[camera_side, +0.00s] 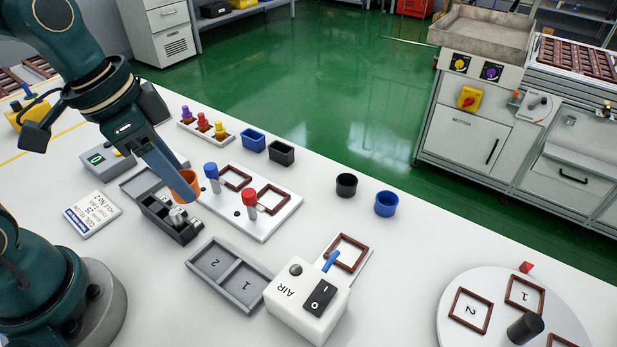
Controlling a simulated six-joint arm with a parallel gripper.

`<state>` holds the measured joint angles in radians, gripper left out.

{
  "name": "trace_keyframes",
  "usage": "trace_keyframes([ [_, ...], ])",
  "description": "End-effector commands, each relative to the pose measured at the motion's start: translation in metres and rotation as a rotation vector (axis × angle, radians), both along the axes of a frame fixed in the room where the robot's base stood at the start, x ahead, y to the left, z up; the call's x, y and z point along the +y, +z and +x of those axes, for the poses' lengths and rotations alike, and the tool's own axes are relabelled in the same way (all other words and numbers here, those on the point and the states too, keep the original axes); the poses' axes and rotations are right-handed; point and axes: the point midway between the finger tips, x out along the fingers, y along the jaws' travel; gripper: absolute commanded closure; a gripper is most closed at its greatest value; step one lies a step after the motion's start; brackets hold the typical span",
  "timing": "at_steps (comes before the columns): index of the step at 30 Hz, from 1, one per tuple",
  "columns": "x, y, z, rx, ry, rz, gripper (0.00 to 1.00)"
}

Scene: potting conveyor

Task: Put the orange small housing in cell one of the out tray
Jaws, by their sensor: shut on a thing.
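The orange small housing (187,184) is a round orange cup. My gripper (176,187) is shut on it, and a finger hides part of it. They are just above or beside a dark grey rack holding small metal parts; the exact gap cannot be told. A grey two-cell tray (195,269), apparently the out tray, lies on the white table below and to the right of the gripper. Its cell one is the right one and its cell two the left one; both look empty.
The dark rack (158,224) is under the gripper. A white fixture plate (262,232) with blue and red knobs stands right of it. A white AIR switch box (300,312) adjoins the tray's right side. Black (346,186) and blue (386,204) cups stand farther right.

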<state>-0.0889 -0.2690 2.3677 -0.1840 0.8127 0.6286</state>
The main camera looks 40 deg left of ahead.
Motion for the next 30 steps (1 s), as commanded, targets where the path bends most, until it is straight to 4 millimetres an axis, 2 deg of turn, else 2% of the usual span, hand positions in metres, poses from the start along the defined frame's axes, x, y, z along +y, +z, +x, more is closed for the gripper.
trace_keyframes([
  [2,0.005,0.004,0.0,0.0,0.027,0.001,1.0],
  [5,0.001,0.002,0.0,0.004,0.033,0.001,1.0],
  [24,-0.086,-0.052,-0.017,0.006,0.024,0.003,1.0],
  [30,-0.105,-0.063,-0.019,0.003,0.03,0.002,1.0],
])
